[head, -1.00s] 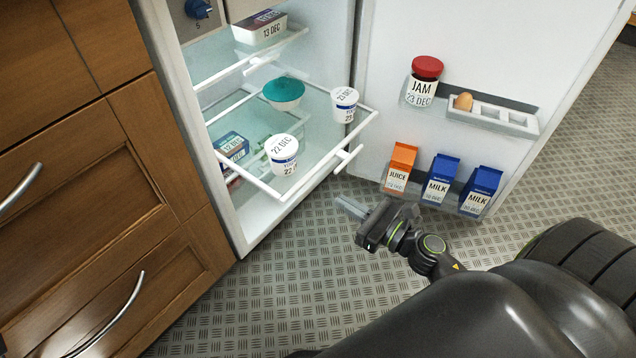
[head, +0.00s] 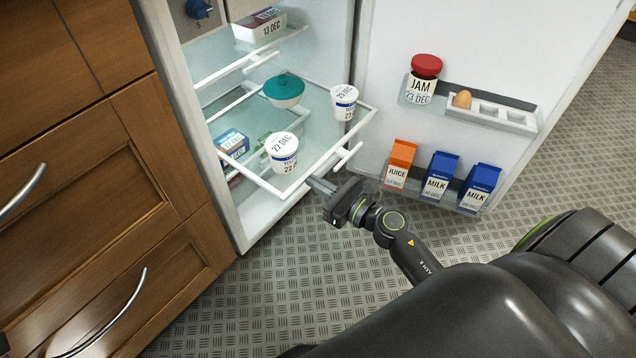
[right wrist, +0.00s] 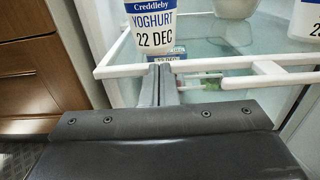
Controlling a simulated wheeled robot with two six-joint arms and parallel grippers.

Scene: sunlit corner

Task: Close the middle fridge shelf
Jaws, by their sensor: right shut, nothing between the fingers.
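The middle fridge shelf (head: 318,158) is a glass pane with a white rim, pulled out of the open fridge. On it stand two white yoghurt tubs (head: 283,153) and a bowl with a teal lid (head: 284,90). My right gripper (head: 312,181) is shut and empty, its fingertips at the shelf's front rim. In the right wrist view the fingers (right wrist: 158,84) point at the white front rim (right wrist: 205,66), just below a yoghurt tub (right wrist: 152,28). I cannot tell whether they touch it.
The open fridge door (head: 460,60) on the right holds a jam jar (head: 422,80), an egg and several cartons (head: 437,176). Wooden drawers (head: 90,180) stand at the left. An upper shelf (head: 250,62) lies above. The floor in front is clear.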

